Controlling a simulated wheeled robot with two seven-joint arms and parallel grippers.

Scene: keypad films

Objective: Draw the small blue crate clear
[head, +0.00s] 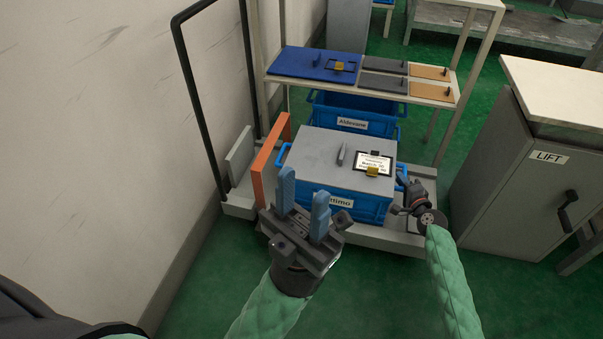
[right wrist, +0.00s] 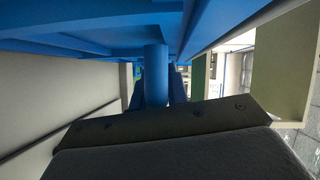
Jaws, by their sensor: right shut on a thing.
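A blue crate (head: 371,208) with a grey lid (head: 319,147) stands at the front of a low cart, its front label partly hidden by my left gripper. A blue handle (head: 284,155) sticks out on its left side. My right gripper (head: 403,186) is at the crate's right side, shut on its right handle, a blue bar (right wrist: 155,75) in the right wrist view, with blue crate surface above. My left gripper (head: 303,195) is open and empty before the crate's front left, its blue fingers apart. Another blue crate (head: 380,124), labelled Aldezane, stands behind, under a shelf.
The shelf (head: 435,92) holds blue, grey and tan lids with small knobs. An orange board (head: 266,165) and grey panel (head: 240,156) stand left of the crate, near the wall. A grey LIFT cabinet (head: 520,180) stands right. Green floor (head: 380,290) is open in front.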

